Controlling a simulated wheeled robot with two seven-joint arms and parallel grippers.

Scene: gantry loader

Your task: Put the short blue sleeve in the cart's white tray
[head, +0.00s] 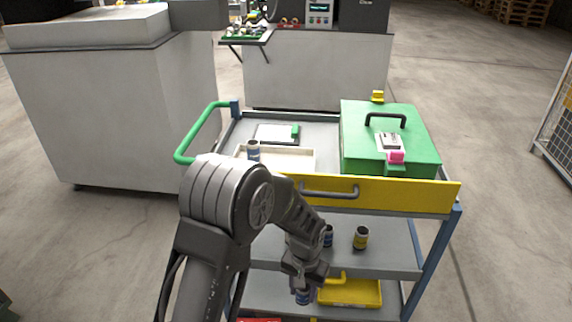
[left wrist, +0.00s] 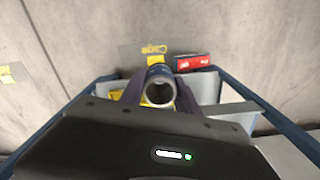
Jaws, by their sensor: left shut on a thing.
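My left gripper (head: 303,280) is low in front of the cart, shut on a blue-banded sleeve (head: 303,297). In the left wrist view this sleeve (left wrist: 159,88) is seen end-on, hollow, between the dark fingers. The white tray (head: 300,158) lies on the cart's top deck, left of the green case, partly hidden by my arm. Another blue-banded sleeve (head: 253,151) stands upright at the tray's left end. A further blue sleeve (head: 327,236) stands on the middle shelf, partly behind my wrist. I cannot compare their lengths surely. My right gripper is not in view.
A yellow-banded sleeve (head: 361,238) stands on the middle shelf (head: 385,255). A yellow tray (head: 352,293) is on the bottom shelf. The green case (head: 385,140) fills the top deck's right. A yellow front panel (head: 410,195) with a handle edges the deck. A red box (left wrist: 193,62) lies low.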

